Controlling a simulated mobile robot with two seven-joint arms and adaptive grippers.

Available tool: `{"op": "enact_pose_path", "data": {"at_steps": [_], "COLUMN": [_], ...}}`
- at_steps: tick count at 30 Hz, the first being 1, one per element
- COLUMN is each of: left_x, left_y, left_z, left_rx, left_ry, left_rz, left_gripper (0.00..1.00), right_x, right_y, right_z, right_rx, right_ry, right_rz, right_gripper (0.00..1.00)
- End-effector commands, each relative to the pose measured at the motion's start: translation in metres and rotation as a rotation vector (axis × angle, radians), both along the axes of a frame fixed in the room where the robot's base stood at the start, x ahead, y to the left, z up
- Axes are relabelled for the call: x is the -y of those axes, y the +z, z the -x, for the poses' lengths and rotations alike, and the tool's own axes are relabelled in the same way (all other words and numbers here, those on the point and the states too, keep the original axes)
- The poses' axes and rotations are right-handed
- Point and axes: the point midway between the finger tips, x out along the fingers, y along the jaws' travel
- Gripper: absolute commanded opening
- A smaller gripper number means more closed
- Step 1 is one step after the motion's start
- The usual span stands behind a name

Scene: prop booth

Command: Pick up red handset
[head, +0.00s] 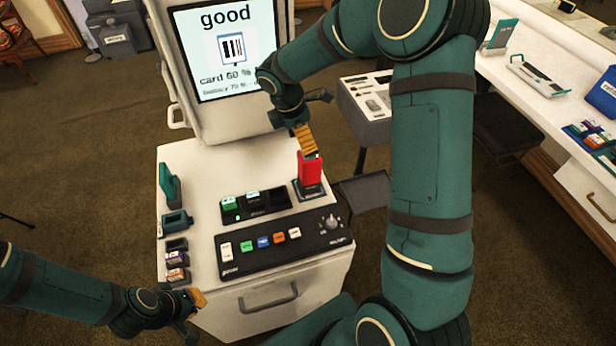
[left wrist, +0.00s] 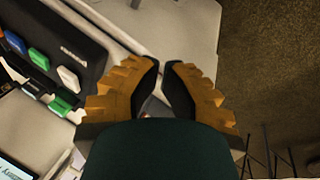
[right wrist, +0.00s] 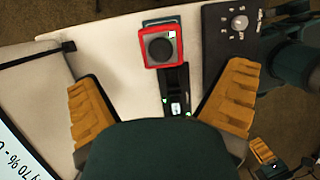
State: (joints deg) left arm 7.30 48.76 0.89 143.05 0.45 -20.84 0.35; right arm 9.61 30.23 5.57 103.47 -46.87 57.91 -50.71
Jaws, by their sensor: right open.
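The red handset (head: 310,172) stands upright on a dark stand at the right side of the white console top. In the right wrist view the red handset (right wrist: 143,50) is seen end-on, with a dark round face inside a red rim. My right gripper (head: 307,142) is just above it in the head view. Its fingers (right wrist: 163,85) are wide apart, with nothing between them. My left gripper (head: 198,303) is low at the console's front left corner, away from the handset. In the left wrist view its fingertips (left wrist: 164,64) are close together with a narrow gap, holding nothing visible.
A black button panel (head: 280,246) and a dark tray with green-lit slots (head: 255,203) lie left and front of the handset. A screen (head: 225,50) reading "good" rises behind. Teal holders (head: 175,222) line the console's left edge. A side counter (head: 540,100) stands at right.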

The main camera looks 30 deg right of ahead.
Motion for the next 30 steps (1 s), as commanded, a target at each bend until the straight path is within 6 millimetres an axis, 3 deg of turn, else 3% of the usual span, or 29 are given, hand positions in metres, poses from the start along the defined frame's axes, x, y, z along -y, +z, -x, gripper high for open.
{"op": "enact_pose_path", "data": {"at_steps": [4, 14, 24, 30], "left_x": [0.0, 0.0, 0.001, 0.001], "left_y": [-0.005, -0.008, -0.017, -0.017], "left_z": [0.001, 0.002, 0.005, 0.005], "left_rx": [-0.002, -0.005, -0.011, -0.011], "left_ry": [-0.002, -0.004, -0.01, -0.01], "left_rz": [0.001, 0.001, 0.003, 0.003], "left_gripper": [0.0, 0.0, 0.0, 0.0], "right_x": [0.006, 0.011, 0.019, 0.02], "right_y": [-0.027, -0.047, -0.091, -0.092], "right_z": [0.002, 0.003, 0.008, 0.008], "right_rx": [-0.002, -0.001, 0.0, 0.001], "right_ry": [-0.001, 0.0, -0.001, -0.001], "right_rz": [-0.001, -0.001, -0.001, -0.001], "right_gripper": [0.97, 0.97, 0.97, 0.97]}}
